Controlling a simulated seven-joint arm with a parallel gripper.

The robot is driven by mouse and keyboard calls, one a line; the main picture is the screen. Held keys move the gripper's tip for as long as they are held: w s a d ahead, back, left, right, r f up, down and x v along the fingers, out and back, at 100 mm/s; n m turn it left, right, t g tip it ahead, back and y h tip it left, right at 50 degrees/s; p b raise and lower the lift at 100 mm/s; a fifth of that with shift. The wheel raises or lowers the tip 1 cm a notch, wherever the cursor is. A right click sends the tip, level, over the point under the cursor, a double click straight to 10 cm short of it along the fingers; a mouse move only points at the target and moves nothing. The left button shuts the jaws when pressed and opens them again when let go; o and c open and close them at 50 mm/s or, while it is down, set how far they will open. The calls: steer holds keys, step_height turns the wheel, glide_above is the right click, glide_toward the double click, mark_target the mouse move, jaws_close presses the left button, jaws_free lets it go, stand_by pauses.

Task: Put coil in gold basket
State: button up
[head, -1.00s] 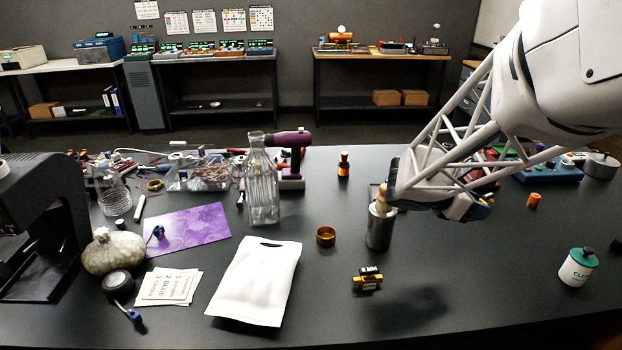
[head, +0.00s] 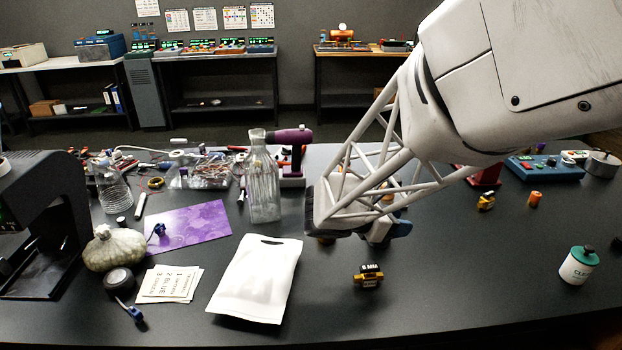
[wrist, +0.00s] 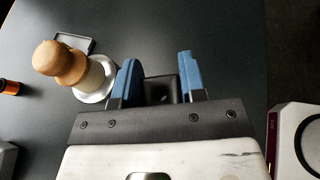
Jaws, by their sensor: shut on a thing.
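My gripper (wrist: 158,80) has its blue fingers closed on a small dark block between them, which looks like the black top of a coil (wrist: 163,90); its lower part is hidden. In the head view my gripper (head: 390,231) hangs over the middle of the table, its grip mostly hidden by my wrist. A yellow coil with a black labelled top (head: 368,276) stands in front of my gripper. Another small yellow and black part (head: 486,200) lies at the right.
A green-lidded can (head: 579,266) stands right. The front right table is mostly clear.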

steer(key=s+a+f+n+t, duration=0.1)
steer(key=s+a+f+t, duration=0.1)
steer(key=a, duration=0.8)
steer(key=shift+s+a+f+n, duration=0.3)
steer(key=shift+s, duration=0.3)
steer(key=w+a+f, duration=0.1)
steer(key=w+a, duration=0.1)
steer(key=w, duration=1.4)
steer(key=shift+f+y, duration=0.25)
steer(key=shift+y, duration=0.05)
steer(key=shift+f, duration=1.8)
steer(key=shift+f, duration=0.55)
steer(key=o, duration=1)
